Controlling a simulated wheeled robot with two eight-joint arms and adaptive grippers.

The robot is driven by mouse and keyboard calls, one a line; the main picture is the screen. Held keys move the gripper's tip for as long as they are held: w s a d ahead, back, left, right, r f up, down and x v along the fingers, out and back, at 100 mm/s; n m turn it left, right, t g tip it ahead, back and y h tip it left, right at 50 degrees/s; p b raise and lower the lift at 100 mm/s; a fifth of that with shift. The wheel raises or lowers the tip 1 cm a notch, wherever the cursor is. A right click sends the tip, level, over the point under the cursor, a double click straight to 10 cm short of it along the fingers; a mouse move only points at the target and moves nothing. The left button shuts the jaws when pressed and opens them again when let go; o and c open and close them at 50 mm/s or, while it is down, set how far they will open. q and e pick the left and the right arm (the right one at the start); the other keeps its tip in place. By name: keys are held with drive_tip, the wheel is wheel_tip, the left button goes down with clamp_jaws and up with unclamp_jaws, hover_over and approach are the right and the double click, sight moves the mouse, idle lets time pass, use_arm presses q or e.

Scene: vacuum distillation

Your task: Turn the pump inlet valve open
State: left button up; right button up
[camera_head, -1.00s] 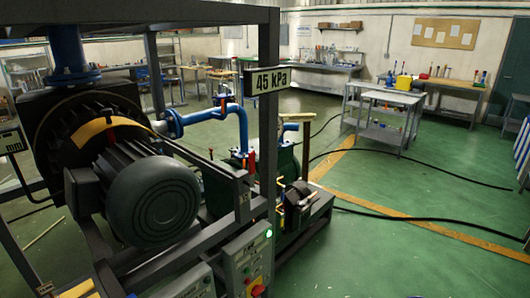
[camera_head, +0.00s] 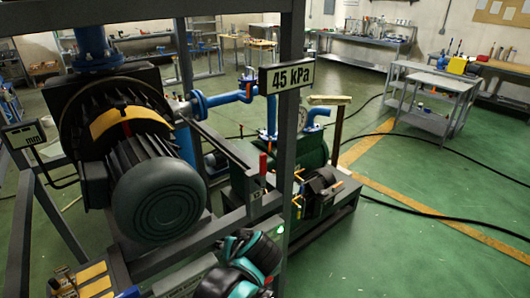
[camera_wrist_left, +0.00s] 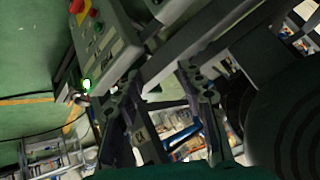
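The pump stand carries a blue pipe (camera_head: 225,97) with a blue valve (camera_head: 248,78) on it. A small red lever (camera_head: 263,165) stands upright beside the frame post, lower down; I cannot tell which of these is the pump inlet valve. A black and teal part of my arm (camera_head: 242,265) shows at the bottom of the head view, in front of the control box; its fingertips are hidden there. In the left wrist view my left gripper (camera_wrist_left: 166,78) has its dark fingers spread apart, with nothing visible between them. My right gripper is not in view.
A large motor (camera_head: 158,197) and dark frame bars fill the left side. A frame post (camera_head: 287,130) bears a 45 kPa sign (camera_head: 287,75). The control box (camera_wrist_left: 108,45), with a red knob, is close in the wrist view. Green floor (camera_head: 430,180) is open at right.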

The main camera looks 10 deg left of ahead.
use_arm(q)
drive_tip(key=w+d+r+n+t+y+p, duration=0.25)
drive_tip(key=w+r+y+p, duration=0.2)
drive_tip(key=w+r, duration=0.45)
drive_tip(key=n+t+y+p, duration=0.2)
drive_tip(key=n+y+p, duration=0.2)
drive_tip(key=n, duration=0.1)
approach(264, 162)
drive_tip(key=x, duration=0.3)
drive_tip(key=shift+m, duration=0.25)
drive_tip(key=x, duration=0.7)
drive_tip(key=shift+w+a+b, duration=0.2)
drive_tip(key=shift+b, duration=0.1)
clamp_jaws()
